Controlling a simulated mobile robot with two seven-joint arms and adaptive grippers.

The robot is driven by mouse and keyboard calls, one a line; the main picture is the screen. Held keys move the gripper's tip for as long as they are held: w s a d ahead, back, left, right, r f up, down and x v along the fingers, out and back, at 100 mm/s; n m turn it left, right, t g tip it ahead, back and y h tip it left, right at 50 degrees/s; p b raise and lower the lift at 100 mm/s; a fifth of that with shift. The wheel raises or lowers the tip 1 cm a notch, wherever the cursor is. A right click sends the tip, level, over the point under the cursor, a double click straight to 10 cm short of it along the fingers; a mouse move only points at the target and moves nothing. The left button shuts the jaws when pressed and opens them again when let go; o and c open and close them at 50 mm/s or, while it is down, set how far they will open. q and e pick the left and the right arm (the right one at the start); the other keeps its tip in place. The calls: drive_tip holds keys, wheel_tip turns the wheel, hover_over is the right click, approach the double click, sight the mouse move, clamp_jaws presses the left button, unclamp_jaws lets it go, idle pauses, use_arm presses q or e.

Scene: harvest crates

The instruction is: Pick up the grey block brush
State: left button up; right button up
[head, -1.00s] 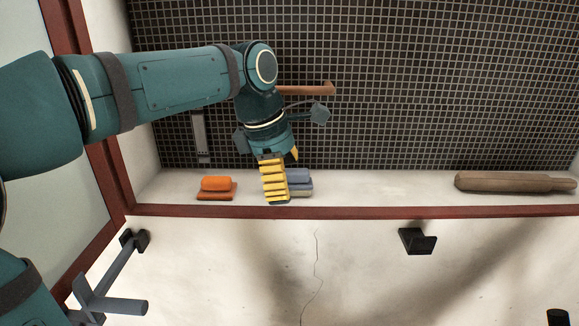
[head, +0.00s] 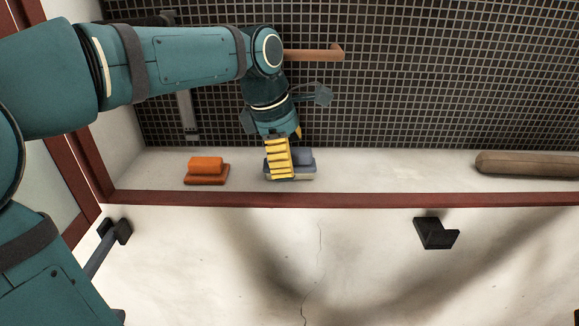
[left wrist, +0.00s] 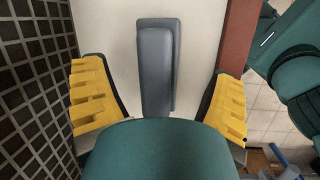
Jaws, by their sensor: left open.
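The grey block brush (head: 303,158) lies on the pale ledge below the dark tiled wall, partly hidden behind my left gripper in the head view. In the left wrist view the grey block brush (left wrist: 156,75) lies lengthwise between the two yellow-padded fingers. My left gripper (head: 279,166) is open, with its fingers spread on either side of the brush in the left wrist view (left wrist: 157,95). A gap shows between each finger and the brush. My right gripper is not in view.
An orange block brush (head: 206,171) lies on the ledge left of the grey one. A brown wooden roller-like piece (head: 525,163) lies at the ledge's right. A red-brown edge (head: 370,200) runs along the ledge's front. A black bracket (head: 436,234) is below it.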

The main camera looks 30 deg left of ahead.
use_arm(q)
drive_tip(key=x, duration=0.2)
drive_tip(key=shift+w+f, duration=0.15)
drive_tip(key=shift+f, duration=0.15)
drive_tip(key=c, duration=1.4)
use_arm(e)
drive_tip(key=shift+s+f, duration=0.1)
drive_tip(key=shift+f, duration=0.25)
use_arm(q)
drive_tip(key=shift+r, duration=0.15)
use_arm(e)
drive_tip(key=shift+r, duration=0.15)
